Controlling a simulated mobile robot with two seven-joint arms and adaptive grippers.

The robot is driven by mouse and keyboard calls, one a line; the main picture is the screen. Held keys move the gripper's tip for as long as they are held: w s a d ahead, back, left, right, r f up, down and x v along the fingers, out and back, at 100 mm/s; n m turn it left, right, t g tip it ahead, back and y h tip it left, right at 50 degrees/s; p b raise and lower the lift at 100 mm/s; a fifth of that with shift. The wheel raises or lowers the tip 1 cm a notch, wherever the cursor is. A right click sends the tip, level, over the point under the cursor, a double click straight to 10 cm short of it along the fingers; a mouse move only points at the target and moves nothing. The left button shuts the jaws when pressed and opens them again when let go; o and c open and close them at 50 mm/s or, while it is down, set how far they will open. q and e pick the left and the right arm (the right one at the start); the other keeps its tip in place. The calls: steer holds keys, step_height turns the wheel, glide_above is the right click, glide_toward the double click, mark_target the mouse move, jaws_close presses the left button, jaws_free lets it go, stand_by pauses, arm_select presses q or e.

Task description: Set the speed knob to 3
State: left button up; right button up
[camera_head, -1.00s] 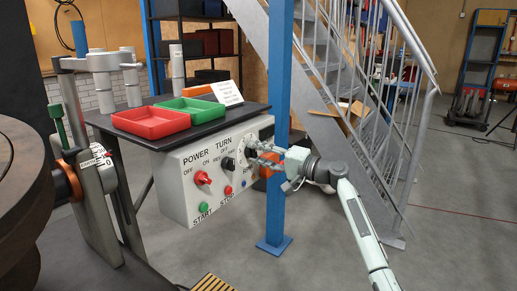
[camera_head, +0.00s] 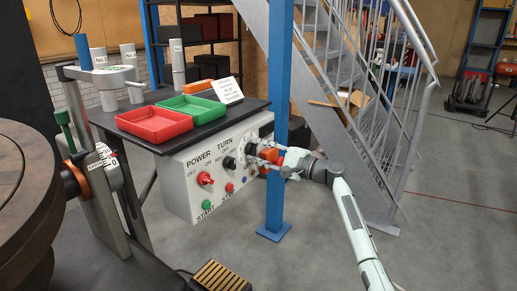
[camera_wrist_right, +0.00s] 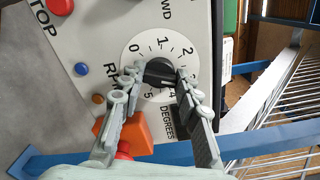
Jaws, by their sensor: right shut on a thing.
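The black speed knob (camera_wrist_right: 160,72) sits on a white round dial (camera_wrist_right: 139,63) marked with numbers from 0 to 5. My right gripper (camera_wrist_right: 158,76) is shut on the knob, one finger on each side. In the head view my right gripper (camera_head: 259,155) is at the right end of the grey control box (camera_head: 178,193). My left gripper is not in view.
An orange block (camera_wrist_right: 124,131) with a red part is close beside the fingers. The box carries a red power knob (camera_head: 205,178), a black turn knob (camera_head: 229,162) and a green button (camera_head: 208,205). A blue post (camera_head: 278,105) stands just behind my right gripper.

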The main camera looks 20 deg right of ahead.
steer(key=shift+d, duration=0.1)
stand_by(0.3)
steer(key=o, duration=1.2)
steer(key=shift+c, duration=0.2)
steer(key=v, duration=1.2)
